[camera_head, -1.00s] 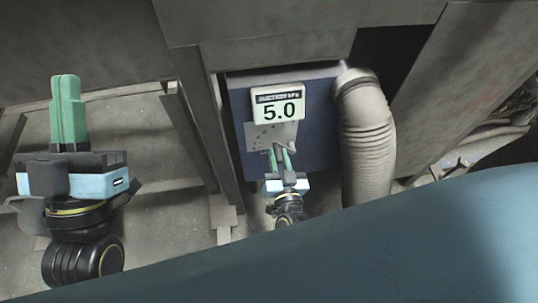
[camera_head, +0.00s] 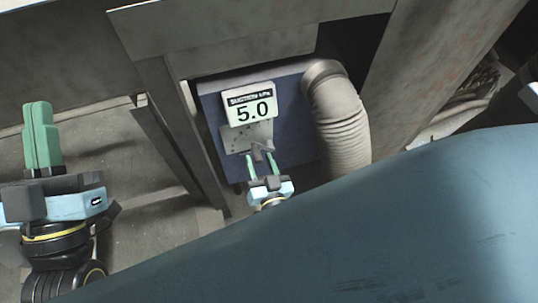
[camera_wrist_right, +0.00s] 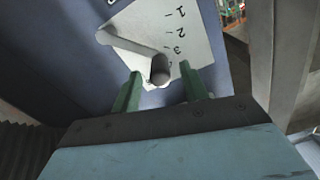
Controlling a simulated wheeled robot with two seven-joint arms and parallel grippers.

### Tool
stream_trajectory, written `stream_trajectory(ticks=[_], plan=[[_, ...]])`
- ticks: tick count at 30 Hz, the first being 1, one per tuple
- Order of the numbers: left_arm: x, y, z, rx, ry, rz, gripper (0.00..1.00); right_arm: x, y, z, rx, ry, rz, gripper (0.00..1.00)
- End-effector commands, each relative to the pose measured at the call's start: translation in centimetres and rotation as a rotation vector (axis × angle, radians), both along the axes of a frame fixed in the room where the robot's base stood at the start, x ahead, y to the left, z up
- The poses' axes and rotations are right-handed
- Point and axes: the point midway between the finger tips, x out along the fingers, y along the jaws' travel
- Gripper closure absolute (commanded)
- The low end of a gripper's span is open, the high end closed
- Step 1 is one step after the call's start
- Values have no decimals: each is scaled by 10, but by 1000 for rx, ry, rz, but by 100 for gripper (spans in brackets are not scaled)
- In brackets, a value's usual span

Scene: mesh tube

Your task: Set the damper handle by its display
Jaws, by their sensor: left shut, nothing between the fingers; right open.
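The display (camera_head: 250,105) reads 5.0 under the words SUCTION kPa, on a blue panel (camera_head: 291,127) in the head view. Below it is a light scale plate (camera_head: 236,138). The grey damper handle (camera_head: 262,147) sits over this plate. In the right wrist view the handle (camera_wrist_right: 135,50) runs from the upper left to a round knob end, near the marks 1, 2 and 3. My right gripper (camera_head: 260,158) is open, with its green fingers on either side of the knob end; I cannot tell if they touch it. My left gripper (camera_head: 40,106) is shut and empty, far left.
A ribbed grey hose (camera_head: 340,120) hangs close to the right of the panel. Brown metal beams (camera_head: 185,130) frame the panel on the left and above. A large blue-green surface (camera_head: 350,230) fills the lower right foreground.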

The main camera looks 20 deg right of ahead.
Motion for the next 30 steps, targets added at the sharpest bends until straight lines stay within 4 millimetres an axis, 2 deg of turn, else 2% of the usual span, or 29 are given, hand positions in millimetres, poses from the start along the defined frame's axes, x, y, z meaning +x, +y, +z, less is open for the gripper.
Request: stream_trajectory(ticks=[5, 15, 21, 30], plan=[[9, -1, -12, 51, 164, 2, 100, -40, 5, 3, 1, 5, 1, 56], [22, 5, -69, 153, 490, 25, 100, -93, 12, 1, 2, 4, 1, 56], [22, 8, -86, 182, 586, 31, 100, -110, 14, 1, 1, 1, 0, 56], [21, 9, -90, 188, 606, 33, 100, -114, 14, 0, 2, 1, 0, 56]])
